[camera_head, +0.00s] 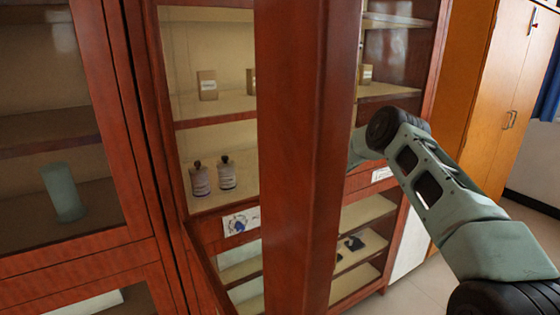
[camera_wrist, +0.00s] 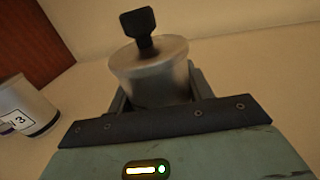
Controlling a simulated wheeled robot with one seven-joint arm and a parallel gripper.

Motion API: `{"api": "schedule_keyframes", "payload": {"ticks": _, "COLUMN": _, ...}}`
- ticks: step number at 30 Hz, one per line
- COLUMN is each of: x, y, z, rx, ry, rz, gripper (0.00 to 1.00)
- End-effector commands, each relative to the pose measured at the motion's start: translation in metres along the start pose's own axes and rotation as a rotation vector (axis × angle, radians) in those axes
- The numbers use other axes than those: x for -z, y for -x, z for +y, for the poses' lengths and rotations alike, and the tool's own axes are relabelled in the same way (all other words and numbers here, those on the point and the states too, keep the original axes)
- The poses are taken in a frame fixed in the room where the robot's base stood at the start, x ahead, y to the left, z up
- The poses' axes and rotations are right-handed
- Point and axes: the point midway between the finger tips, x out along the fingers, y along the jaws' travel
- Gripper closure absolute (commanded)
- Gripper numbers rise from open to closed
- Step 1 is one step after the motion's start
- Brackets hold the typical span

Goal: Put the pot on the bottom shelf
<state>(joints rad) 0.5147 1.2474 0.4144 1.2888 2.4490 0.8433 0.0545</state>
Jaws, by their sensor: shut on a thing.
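In the wrist view, a grey metal pot (camera_wrist: 152,78) with a black knob on its lid stands between the fingers of my gripper (camera_wrist: 155,90). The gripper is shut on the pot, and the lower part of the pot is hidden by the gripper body. A pale shelf surface lies around and behind it. In the head view, my arm reaches into the wooden cabinet (camera_head: 312,150) behind its door frame, so the gripper and the pot are hidden there. Lower shelves (camera_head: 368,212) show below the arm, with small dark objects on one of them.
A white labelled container (camera_wrist: 24,108) stands left of the gripper, near a reddish wooden wall (camera_wrist: 38,40). Two bottles (camera_head: 212,178) and small boxes (camera_head: 207,85) stand on cabinet shelves. The door's thick wooden edge stands in front of the cabinet. Floor (camera_head: 420,290) shows at the right.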

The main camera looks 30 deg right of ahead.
Motion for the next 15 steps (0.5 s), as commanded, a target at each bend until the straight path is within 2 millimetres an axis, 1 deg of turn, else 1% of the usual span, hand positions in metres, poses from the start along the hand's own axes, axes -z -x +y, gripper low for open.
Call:
{"api": "schedule_keyframes", "payload": {"ticks": 1, "x": 0.0018, "y": -0.0002, "z": -0.0002, "rx": 0.000, "ry": 0.000, "rz": -0.002, "gripper": 0.81}}
{"api": "schedule_keyframes", "payload": {"ticks": 2, "x": 0.0029, "y": 0.0001, "z": -0.0001, "rx": 0.000, "ry": 0.000, "rz": 0.000, "gripper": 0.46}}
{"api": "schedule_keyframes", "payload": {"ticks": 3, "x": 0.0018, "y": 0.0001, "z": -0.0001, "rx": 0.000, "ry": 0.000, "rz": 0.000, "gripper": 0.35}}
{"api": "schedule_keyframes", "payload": {"ticks": 4, "x": 0.0018, "y": 0.0001, "z": 0.0000, "rx": 0.000, "ry": 0.000, "rz": 0.000, "gripper": 0.27}}
{"api": "schedule_keyframes", "payload": {"ticks": 12, "x": 0.0013, "y": 0.0001, "z": 0.0000, "rx": 0.000, "ry": 0.000, "rz": 0.000, "gripper": 0.27}}
{"api": "schedule_keyframes", "payload": {"ticks": 15, "x": -0.0028, "y": 0.0001, "z": 0.0000, "rx": 0.000, "ry": 0.000, "rz": 0.000, "gripper": 0.27}}
